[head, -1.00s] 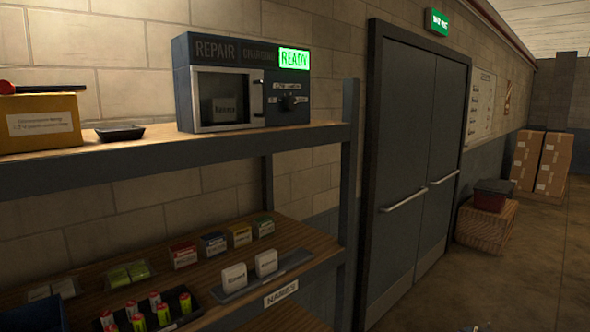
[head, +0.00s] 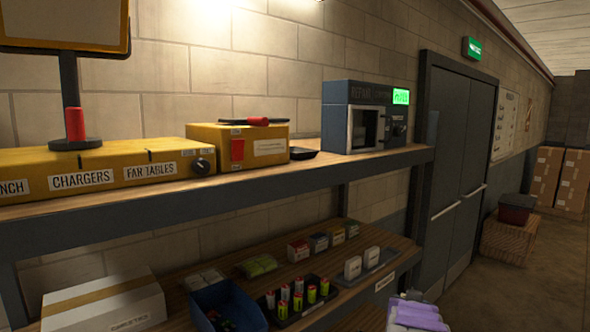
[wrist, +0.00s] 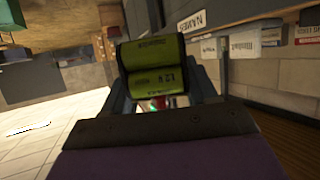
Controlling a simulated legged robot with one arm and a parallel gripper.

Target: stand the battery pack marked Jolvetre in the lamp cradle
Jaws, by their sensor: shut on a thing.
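My gripper (wrist: 155,82) is shut on a green battery pack (wrist: 152,60) of two side-by-side cells, in the wrist view. The pack has dark print with a voltage mark; I cannot read a name on it. In the head view only lavender parts of my arm show at the bottom right; the gripper and held pack are not seen there. I cannot make out a lamp cradle in either view.
The upper shelf holds a yellow charger box (head: 100,172), a second yellow box (head: 236,146), a small black tray (head: 303,153) and the repair unit (head: 342,117). Below are a white box (head: 105,308), a blue bin (head: 226,303) and a cell tray (head: 333,294). Floor shows at right.

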